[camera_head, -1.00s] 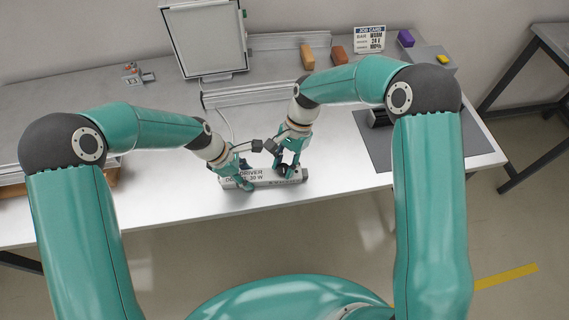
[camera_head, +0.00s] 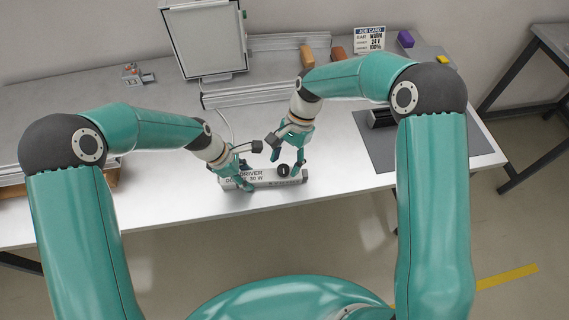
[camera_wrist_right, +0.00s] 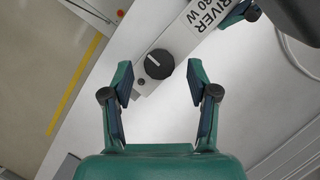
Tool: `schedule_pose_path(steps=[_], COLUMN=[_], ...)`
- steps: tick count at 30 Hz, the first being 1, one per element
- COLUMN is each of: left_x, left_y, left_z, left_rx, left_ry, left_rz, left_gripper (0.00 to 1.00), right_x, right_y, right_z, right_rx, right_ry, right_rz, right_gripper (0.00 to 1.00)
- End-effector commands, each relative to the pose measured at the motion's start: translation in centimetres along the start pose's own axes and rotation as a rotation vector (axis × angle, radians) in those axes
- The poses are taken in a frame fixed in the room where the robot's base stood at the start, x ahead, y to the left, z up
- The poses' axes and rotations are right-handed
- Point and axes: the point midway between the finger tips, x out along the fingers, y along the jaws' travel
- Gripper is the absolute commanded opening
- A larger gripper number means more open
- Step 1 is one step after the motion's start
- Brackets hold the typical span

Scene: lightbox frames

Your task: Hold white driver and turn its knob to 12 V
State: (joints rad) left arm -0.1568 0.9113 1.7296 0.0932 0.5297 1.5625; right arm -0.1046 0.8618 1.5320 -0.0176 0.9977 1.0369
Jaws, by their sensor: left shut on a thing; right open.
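The white driver (camera_head: 262,184), a long box lettered "DRIVER" and "30 W", lies at the table's front edge. Its black knob (camera_head: 283,170) is on its right end. In the right wrist view the knob (camera_wrist_right: 159,64) shows a pale pointer line toward the upper left; I cannot read its scale. My left gripper (camera_head: 240,182) is shut on the driver's left part; a bit of it shows in the right wrist view (camera_wrist_right: 240,14). My right gripper (camera_head: 287,160) is open and empty, fingertips apart on either side of the knob, not touching it.
The job card (camera_head: 369,40) at the back seems to read 24 V. A framed light panel (camera_head: 208,40) and silver rails (camera_head: 250,94) stand behind the driver. Orange (camera_head: 307,57) and purple (camera_head: 405,39) blocks are at the back. A grey mat (camera_head: 400,160) lies right.

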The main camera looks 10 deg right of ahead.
Motion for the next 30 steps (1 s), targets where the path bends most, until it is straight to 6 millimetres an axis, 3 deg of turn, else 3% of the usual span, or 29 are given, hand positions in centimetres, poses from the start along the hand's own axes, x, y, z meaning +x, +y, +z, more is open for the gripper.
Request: schedule_pose_path(steps=[9,15,30], left_x=[0.1,0.1,0.1], left_y=[0.0,0.0,0.0], left_z=[0.0,0.0,0.0], left_rx=[-0.001,-0.001,-0.001], left_ry=[0.0,0.0,0.0], left_rz=[-0.001,-0.001,-0.001], left_gripper=[0.0,0.0,0.0], right_x=[-6.4,-9.2,-10.1], right_y=[-0.1,-0.1,0.0], right_z=[-0.1,-0.1,-0.1], right_rx=[0.0,-0.001,0.0], right_ry=[0.003,0.001,0.0], right_rz=[-0.005,-0.003,0.0], right_gripper=[0.59,0.59,0.59])
